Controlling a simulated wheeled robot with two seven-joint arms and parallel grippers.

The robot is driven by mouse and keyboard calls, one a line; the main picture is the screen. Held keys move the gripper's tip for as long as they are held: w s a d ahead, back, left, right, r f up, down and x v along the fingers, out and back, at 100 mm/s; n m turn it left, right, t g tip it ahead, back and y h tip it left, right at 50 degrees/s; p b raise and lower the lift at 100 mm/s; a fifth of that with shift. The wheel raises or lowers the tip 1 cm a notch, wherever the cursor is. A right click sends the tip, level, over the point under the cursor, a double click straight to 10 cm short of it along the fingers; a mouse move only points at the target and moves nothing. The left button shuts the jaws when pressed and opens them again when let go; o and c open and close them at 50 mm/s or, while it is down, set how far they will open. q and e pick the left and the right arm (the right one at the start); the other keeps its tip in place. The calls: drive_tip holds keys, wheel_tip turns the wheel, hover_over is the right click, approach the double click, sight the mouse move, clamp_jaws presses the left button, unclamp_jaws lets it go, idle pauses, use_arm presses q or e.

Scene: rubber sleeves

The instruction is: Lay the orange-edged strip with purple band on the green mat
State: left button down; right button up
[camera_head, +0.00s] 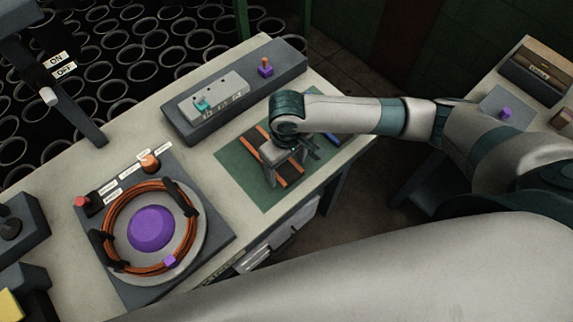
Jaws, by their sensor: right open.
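The green mat (236,163) lies on the light table, near its right edge. A dark strip with orange edges (250,148) lies on the mat, slanting from upper left to lower right. My right gripper (288,168) is open above the strip's lower right half, with its fingers pointing down toward the mat. I cannot tell whether the fingers touch the strip. No purple band shows on the strip, whose middle is partly hidden by the gripper. My left gripper is not in view.
A grey box (292,62) with a panel and a small orange-purple piece stands behind the mat. A round device (196,256) with an orange coil and purple dome stands at left. Another table (468,97) with a small purple piece (505,113) is at right.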

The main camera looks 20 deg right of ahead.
wheel_tip(320, 180, up, 12)
drive_tip(key=b, duration=0.2)
idle(0.4)
idle(0.5)
